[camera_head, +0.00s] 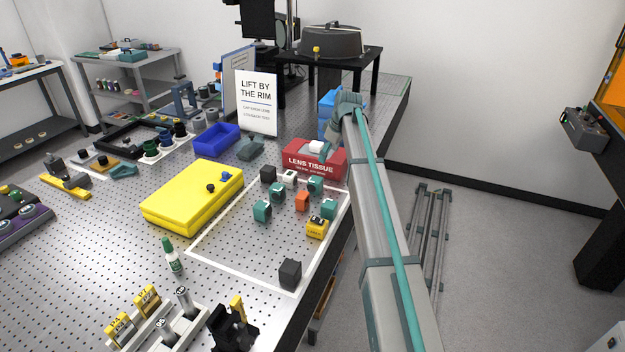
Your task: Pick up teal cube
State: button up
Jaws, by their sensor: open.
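The right one is close behind a yellow block (317,229). An orange cube (302,201) stands between them. My grey arm with a teal stripe reaches up from the bottom right, to the right of the cubes. Its far end is near the red box, and I cannot make out gripper fingers there. No cube is seen held.
A red lens tissue box (313,163) stands behind the cubes. Dark cubes (268,173) (290,273) and a white one (289,177) share the outlined area (225,262). A yellow case (192,197) lies left. The front of the area is mostly clear.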

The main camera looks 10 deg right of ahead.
aim_at(316, 179)
jog(key=s+a+g, duration=0.1)
jog(key=s+a+r+n+g+h, duration=0.1)
jog(key=s+a, duration=0.1)
jog(key=s+a+n+g+p, duration=0.1)
jog(key=a, duration=0.1)
jog(key=shift+s+a+r+h, duration=0.15)
jog(key=shift+s+r+h, duration=0.1)
jog(key=shift+s+h, duration=0.15)
jog(key=shift+s+a+f, duration=0.1)
jog(key=shift+s, duration=0.15)
notch_tip(316, 179, down, 5)
jog(key=shift+f+p, duration=0.2)
jog(key=shift+p, duration=0.65)
jog(key=shift+a+f+p, duration=0.1)
jog(key=shift+f+p, duration=1.2)
jog(key=shift+f, duration=1.3)
grip_shut()
jog(key=shift+r, duration=0.2)
